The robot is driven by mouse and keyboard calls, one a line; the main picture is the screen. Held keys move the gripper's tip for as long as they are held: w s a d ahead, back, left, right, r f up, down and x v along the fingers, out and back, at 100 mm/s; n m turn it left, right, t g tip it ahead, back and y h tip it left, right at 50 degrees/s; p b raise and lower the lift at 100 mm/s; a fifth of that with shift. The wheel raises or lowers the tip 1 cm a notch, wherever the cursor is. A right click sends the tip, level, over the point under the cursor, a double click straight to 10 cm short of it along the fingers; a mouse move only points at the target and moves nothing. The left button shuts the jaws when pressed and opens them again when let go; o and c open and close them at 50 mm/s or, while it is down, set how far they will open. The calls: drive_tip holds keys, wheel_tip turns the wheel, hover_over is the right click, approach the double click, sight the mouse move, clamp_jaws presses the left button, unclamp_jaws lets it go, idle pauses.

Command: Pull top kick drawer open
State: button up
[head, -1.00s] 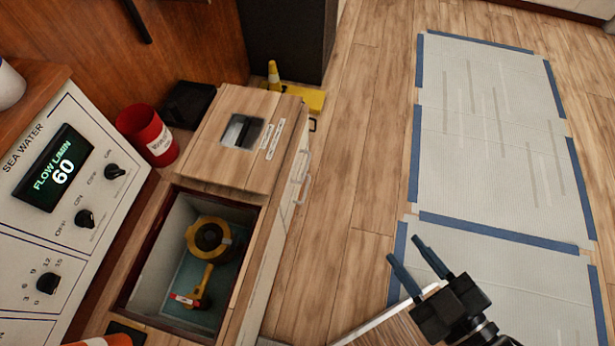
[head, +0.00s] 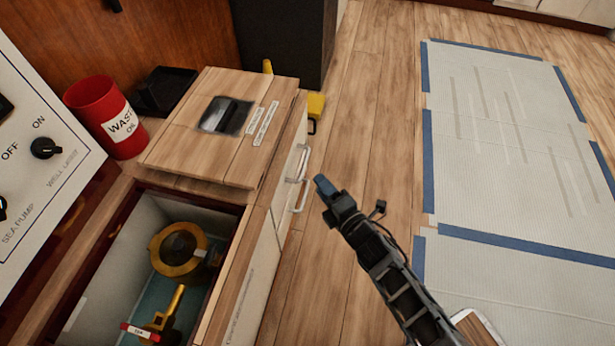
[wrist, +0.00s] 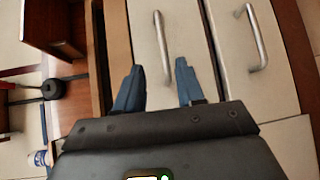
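Two white drawer fronts with metal bar handles are on the cabinet's side. In the head view one handle (head: 296,164) sits just above and beside the other handle (head: 303,193). The wrist view shows a near handle (wrist: 164,48) and another handle (wrist: 257,38) to its right; I cannot tell which belongs to the top kick drawer. Both fronts look closed. My gripper (head: 322,184) is just right of the handles in the head view.
The wooden cabinet top (head: 175,148) has a recessed dark latch. An open well (head: 110,270) with yellow fittings lies below it. A red waste bin (head: 105,117) and black tray (head: 163,92) stand at left.

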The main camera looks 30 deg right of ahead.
drive_tip(key=w+f+b, duration=0.1)
drive_tip(key=w+b, duration=0.2)
drive_tip(key=w, duration=0.5)
drive_tip(key=shift+w+f+n, duration=0.3)
drive_tip(key=shift+w+f, duration=0.05)
drive_tip(key=shift+w, duration=0.05)
drive_tip(key=shift+c, duration=0.2)
clamp_jaws()
